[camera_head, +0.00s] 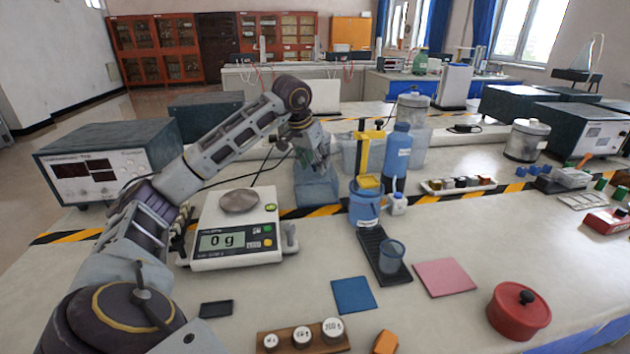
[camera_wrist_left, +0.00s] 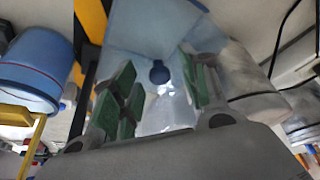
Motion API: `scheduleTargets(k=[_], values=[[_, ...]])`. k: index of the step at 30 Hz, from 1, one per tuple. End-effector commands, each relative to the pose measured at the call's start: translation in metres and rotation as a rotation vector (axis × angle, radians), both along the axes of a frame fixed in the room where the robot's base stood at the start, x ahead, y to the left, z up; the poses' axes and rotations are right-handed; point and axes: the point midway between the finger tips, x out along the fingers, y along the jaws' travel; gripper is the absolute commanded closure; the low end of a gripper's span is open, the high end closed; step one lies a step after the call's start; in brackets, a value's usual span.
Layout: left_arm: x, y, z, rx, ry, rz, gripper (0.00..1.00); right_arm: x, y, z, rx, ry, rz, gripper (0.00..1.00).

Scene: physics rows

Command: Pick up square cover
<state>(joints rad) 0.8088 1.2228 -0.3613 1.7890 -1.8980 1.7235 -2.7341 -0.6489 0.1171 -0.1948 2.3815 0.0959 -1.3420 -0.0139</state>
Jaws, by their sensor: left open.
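The square cover shows in the left wrist view as a pale blue, see-through square top with a round dark blue knob (camera_wrist_left: 159,73). In the head view it appears to belong to the blue box (camera_head: 316,187) behind the scale, with its top partly hidden by my gripper. My left gripper (camera_head: 318,162) hangs over this box, pointing down. In the left wrist view its green-padded fingers (camera_wrist_left: 158,95) are apart, with the knob seen between them and clear of both. Nothing is held. My right gripper is not in view.
A white scale (camera_head: 235,245) reading 0 g stands in front of the box. A blue cup (camera_head: 367,205), a blue bottle (camera_head: 397,152) and a yellow stand stand to the right. A red lidded pot (camera_head: 518,312) is at front right. Bare table lies around the blue mat (camera_head: 354,294).

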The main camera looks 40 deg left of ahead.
Motion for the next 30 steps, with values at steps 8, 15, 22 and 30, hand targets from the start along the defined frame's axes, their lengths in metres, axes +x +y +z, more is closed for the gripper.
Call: scheduleTargets(k=[8,15,22,30], values=[[-0.0001,0.0001,0.0002,0.000,0.000,0.000,0.86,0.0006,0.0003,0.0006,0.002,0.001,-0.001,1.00],[-0.0001,0.0001,0.0002,0.000,0.000,0.000,1.00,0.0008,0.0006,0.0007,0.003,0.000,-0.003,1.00],[-0.0001,0.0001,0.0005,0.000,-0.001,0.000,1.00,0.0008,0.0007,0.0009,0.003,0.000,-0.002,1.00],[0.0001,0.0000,0.0077,0.000,-0.002,0.000,1.00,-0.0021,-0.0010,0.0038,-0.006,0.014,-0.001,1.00]])
